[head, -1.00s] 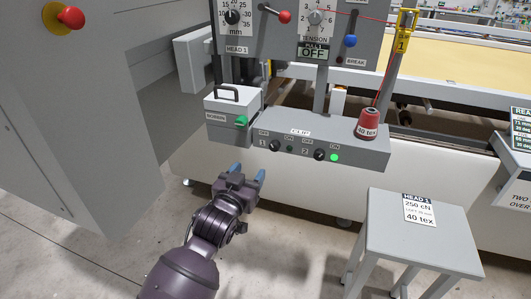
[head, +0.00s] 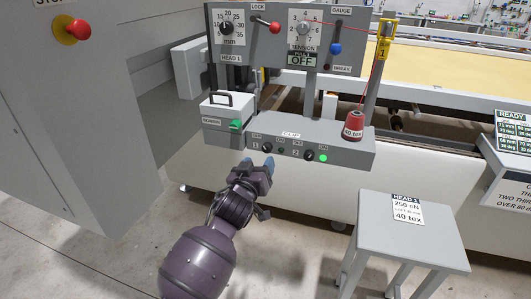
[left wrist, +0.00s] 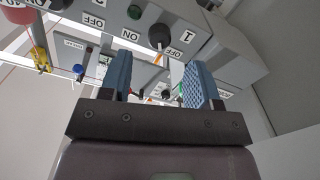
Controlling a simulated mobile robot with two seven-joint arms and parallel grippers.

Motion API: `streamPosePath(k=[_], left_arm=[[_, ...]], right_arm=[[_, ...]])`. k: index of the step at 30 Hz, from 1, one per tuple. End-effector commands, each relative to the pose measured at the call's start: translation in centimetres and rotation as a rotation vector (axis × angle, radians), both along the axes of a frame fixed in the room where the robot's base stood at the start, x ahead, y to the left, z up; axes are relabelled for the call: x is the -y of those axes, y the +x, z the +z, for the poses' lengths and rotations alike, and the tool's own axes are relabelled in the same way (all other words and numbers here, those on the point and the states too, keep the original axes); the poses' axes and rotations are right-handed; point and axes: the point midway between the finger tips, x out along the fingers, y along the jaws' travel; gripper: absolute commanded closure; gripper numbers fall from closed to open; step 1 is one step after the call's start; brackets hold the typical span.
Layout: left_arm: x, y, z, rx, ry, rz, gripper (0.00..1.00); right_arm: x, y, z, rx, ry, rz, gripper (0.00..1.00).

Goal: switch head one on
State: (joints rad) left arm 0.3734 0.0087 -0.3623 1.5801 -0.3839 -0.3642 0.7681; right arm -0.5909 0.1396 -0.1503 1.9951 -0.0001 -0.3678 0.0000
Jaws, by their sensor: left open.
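Black knob 1 (head: 267,148) is on the front of the grey clip switch box (head: 345,155), between OFF and ON labels. The small lamp (head: 281,151) beside it is dark green and looks unlit. Knob 1 also shows in the left wrist view (left wrist: 159,36), just beyond the fingertips and roughly between them. I cannot tell which way its pointer is turned. My left gripper (head: 257,163) is open and empty, its blue fingers just below and in front of knob 1, apparently not touching it. My right gripper is not in view.
Knob 2 (head: 308,155) is close by on the right, with a lit green lamp (head: 323,158). A red cone of thread (head: 353,126) stands on the box. A grey stool (head: 415,240) with a card is at right. A grey cabinet (head: 75,130) stands at left.

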Motion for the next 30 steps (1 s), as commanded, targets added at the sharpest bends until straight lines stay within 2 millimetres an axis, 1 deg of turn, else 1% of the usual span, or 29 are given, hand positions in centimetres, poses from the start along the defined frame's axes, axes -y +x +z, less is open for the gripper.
streamPosePath(k=[1, 6, 12, 18, 26, 29, 30], left_arm=[[0.3, 0.9, 0.1, 0.001, 0.002, -0.001, 0.44], [1.1, 3.2, 0.0, 0.001, 0.002, 0.0, 0.44], [1.7, 5.2, -0.1, -0.001, 0.002, 0.001, 0.44], [1.9, 5.9, 0.0, 0.0, 0.0, 0.0, 0.44], [1.9, 6.0, 0.0, 0.0, 0.0, 0.0, 0.44], [1.9, 6.0, 0.0, 0.0, 0.0, 0.0, 0.57], [1.9, 6.0, 0.0, 0.0, 0.001, 0.0, 0.64]], right_arm=[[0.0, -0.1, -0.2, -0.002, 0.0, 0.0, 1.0], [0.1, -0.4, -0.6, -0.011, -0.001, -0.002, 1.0], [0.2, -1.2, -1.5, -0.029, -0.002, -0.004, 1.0], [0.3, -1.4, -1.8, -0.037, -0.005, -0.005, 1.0], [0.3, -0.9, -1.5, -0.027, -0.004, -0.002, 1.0], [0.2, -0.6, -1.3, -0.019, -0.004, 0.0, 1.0], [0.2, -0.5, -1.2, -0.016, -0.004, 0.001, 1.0]])
